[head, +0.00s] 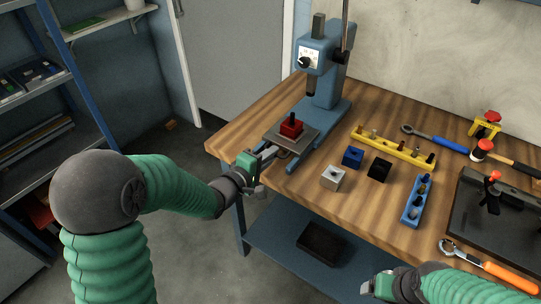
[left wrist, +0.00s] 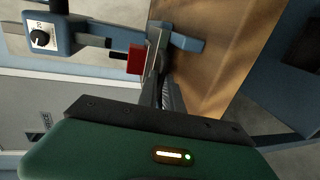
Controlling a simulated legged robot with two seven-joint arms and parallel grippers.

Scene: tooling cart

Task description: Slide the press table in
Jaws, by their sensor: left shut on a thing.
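The blue press (head: 322,75) stands at the left part of the wooden bench, and its column and dial also show in the left wrist view (left wrist: 62,28). Its grey press table (head: 309,137) sticks out towards the bench's left front edge, with a red block (head: 291,126) on it. The red block also shows in the left wrist view (left wrist: 136,58). My left gripper (head: 262,160) is at the table's front edge, shut on the press table there; its fingers are mostly hidden in the left wrist view. My right gripper (head: 373,288) is low at the bench's front, its fingers unclear.
White (head: 332,178), blue (head: 352,157) and black (head: 378,170) blocks stand right of the press. A yellow rack (head: 395,147), a blue rack (head: 416,203) and tools lie further right. A blue lower shelf (head: 285,235) holds a dark box (head: 321,243).

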